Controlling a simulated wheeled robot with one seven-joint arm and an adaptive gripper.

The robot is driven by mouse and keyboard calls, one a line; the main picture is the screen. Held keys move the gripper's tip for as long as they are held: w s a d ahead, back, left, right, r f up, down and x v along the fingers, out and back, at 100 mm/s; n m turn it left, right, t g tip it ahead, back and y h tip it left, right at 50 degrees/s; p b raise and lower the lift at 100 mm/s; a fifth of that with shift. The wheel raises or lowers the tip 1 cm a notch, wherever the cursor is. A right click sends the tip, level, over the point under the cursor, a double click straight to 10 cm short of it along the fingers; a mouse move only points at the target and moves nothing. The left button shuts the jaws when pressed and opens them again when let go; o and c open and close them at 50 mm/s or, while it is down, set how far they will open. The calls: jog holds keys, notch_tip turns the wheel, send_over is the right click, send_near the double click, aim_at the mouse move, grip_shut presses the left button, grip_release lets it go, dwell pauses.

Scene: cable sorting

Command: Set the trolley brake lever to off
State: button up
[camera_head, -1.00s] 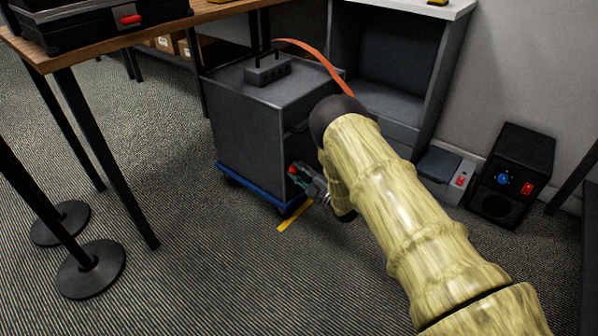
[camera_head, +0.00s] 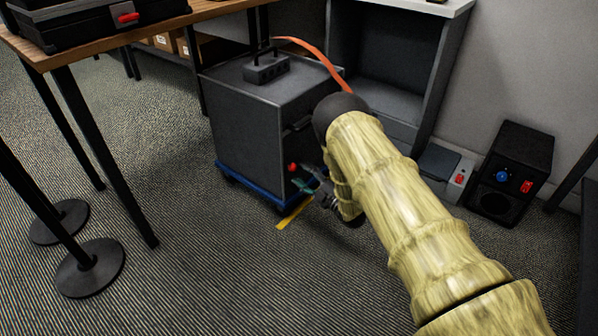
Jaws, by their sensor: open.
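The trolley is a dark grey cabinet (camera_head: 246,135) on a blue wheeled base (camera_head: 262,188). A small red knob (camera_head: 293,167), which looks like the end of the brake lever, shows low on the cabinet's right-hand face. My gripper (camera_head: 308,186) is open beside that face, just right of and slightly below the red knob. I cannot tell whether it touches the lever.
A yellow floor strip (camera_head: 293,213) lies beside the base. A grey shelf unit (camera_head: 425,85) stands behind, a black speaker-like box (camera_head: 512,172) at right. Table legs and round stand bases (camera_head: 90,268) are at left.

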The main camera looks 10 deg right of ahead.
jog(key=v, duration=0.8)
dwell(0.4)
